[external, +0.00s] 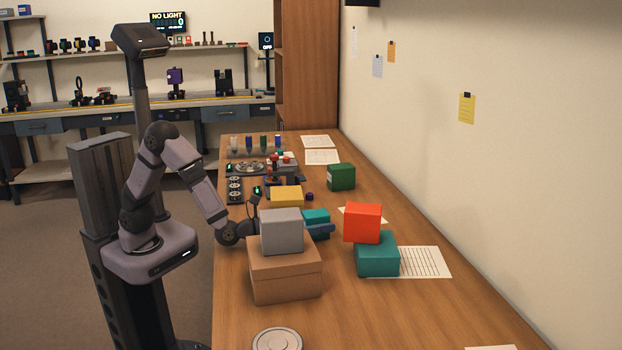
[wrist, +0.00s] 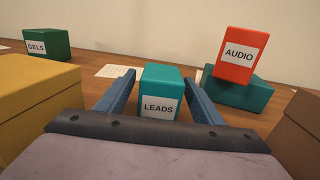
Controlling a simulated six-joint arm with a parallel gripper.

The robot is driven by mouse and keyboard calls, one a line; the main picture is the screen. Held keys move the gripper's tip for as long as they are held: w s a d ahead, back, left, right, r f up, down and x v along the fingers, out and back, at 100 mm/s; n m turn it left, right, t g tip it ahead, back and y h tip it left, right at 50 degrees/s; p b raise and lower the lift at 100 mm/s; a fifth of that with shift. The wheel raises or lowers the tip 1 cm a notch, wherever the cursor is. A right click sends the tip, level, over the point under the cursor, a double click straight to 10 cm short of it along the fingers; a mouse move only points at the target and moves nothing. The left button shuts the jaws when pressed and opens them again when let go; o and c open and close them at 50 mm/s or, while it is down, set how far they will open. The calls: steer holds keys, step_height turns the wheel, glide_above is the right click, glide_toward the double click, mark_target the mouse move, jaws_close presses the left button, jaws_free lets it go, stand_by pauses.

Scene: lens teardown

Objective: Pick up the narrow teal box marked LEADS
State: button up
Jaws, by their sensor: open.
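The narrow teal box marked LEADS (wrist: 161,82) stands upright between the two blue fingers of my gripper (wrist: 160,95) in the wrist view. Its white label faces me, and the gripper's dark front edge hides its lower part. The fingers are apart, one on each side of the box; I cannot tell whether either touches it. In the external view, part of the teal box (external: 316,215) shows behind the grey box, with a blue finger of my gripper (external: 321,229) in front of it. The brown carton and grey box hide much of the gripper there.
A brown carton (external: 285,280) with a grey box (external: 282,232) on it stands close by. A yellow box (external: 286,196) is on the other side. A red AUDIO box (wrist: 237,54) sits on a wider teal box (external: 377,261). A green GELS box (external: 341,177) stands farther back.

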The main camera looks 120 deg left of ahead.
mark_target(329, 219)
steer(key=shift+x, duration=1.65)
steer(key=c, duration=1.2)
step_height(329, 219, up, 10)
steer(key=p, duration=0.1)
